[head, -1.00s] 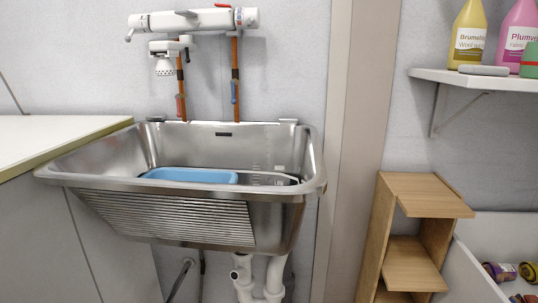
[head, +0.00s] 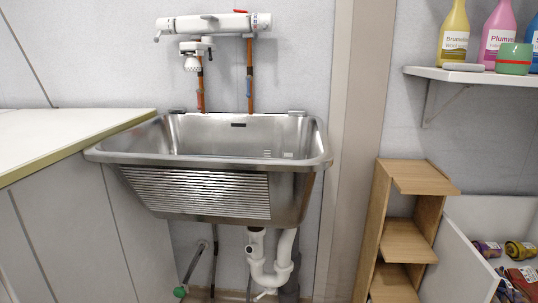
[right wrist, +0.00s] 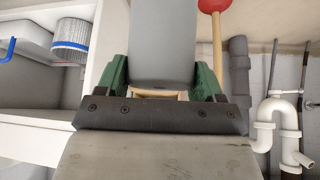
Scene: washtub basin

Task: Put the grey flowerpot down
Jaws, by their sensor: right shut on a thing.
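The grey flowerpot (right wrist: 162,42) is in the right wrist view, at the top middle, cut off by the picture's upper edge. My right gripper (right wrist: 162,84) is shut on it, with a green finger on each side of the grey wall. Its far end is out of view, and I cannot tell whether it is upright. Neither gripper shows in the head view, and my left gripper is in no view.
A steel washtub basin (head: 215,160) hangs on the wall, with a pale counter (head: 60,135) to its left. A wooden step shelf (head: 400,250), an open white drawer (head: 470,255) and a wall shelf (head: 480,76) with bottles are on the right. A red plunger (right wrist: 214,5) stands near white pipes (right wrist: 268,125).

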